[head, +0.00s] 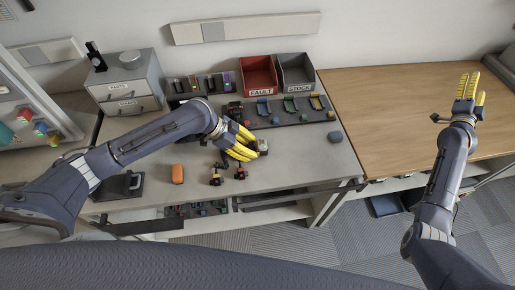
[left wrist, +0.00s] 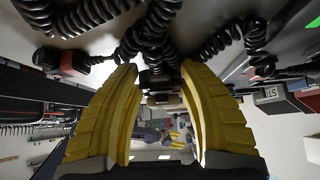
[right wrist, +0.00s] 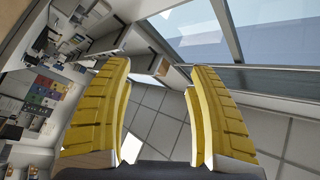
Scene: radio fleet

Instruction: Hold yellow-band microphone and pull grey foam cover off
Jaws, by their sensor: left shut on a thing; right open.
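My left gripper (head: 246,148) is shut on a small dark thing at the middle of the grey bench. In the left wrist view a black piece with a coiled cord (left wrist: 155,55) sits between its fingertips, seemingly a microphone. A pale greenish-grey block (head: 263,146) shows right beside the fingertips in the head view. I cannot make out a yellow band or a grey foam cover. Two small dark handsets, one (head: 216,178) and another (head: 240,173), stand just in front of the gripper. My right gripper (head: 469,88) is open and empty, above the wooden table's right side.
A red FAULT bin (head: 258,77) and a grey STOCK bin (head: 296,73) stand at the back. The wooden table (head: 390,110) is clear.

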